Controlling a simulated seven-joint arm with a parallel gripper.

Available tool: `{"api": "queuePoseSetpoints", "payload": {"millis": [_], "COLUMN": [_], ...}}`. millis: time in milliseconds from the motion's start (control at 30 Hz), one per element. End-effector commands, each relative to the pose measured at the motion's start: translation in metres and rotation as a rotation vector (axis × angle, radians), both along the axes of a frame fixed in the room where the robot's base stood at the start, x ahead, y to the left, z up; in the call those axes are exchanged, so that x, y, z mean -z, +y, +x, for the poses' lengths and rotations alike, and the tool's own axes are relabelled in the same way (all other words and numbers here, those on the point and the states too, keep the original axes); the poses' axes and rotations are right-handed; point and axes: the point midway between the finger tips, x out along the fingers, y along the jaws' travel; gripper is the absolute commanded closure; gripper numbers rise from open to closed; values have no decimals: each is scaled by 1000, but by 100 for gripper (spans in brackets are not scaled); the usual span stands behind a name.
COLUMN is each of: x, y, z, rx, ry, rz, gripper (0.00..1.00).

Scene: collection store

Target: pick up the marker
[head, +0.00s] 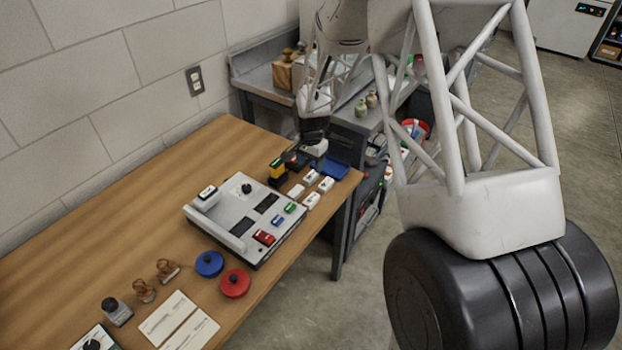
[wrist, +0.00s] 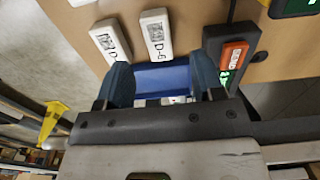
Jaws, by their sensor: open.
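I cannot pick out the marker for certain in either view. My gripper (wrist: 164,82) is open, with its two dark blue fingers apart. In the head view my gripper (head: 314,140) is over the far right end of the wooden table, and its fingertips are hard to see. In the wrist view a blue tray (wrist: 162,76) shows between the fingers, with nothing visibly gripped. The blue tray also shows in the head view (head: 331,168). Part of the tray is hidden behind my gripper.
White labelled blocks (wrist: 156,34) lie close to the fingers. A dark device with an orange top (wrist: 234,56) is beside the right finger. A grey panel (head: 232,222), blue lid (head: 209,263) and red lid (head: 235,283) are on the wooden table (head: 110,212). A grey bench (head: 262,77) stands behind.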

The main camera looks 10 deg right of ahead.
Motion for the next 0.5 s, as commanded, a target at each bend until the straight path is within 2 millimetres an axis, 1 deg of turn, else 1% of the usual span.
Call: {"api": "queuePoseSetpoints", "payload": {"millis": [167,400,500], "x": [12,38,46], "y": [0,-1,-1], "z": [-1,-2,-2], "rx": [0,0,0], "ry": [3,1,1], "rz": [0,0,0], "gripper": [38,38,38]}}
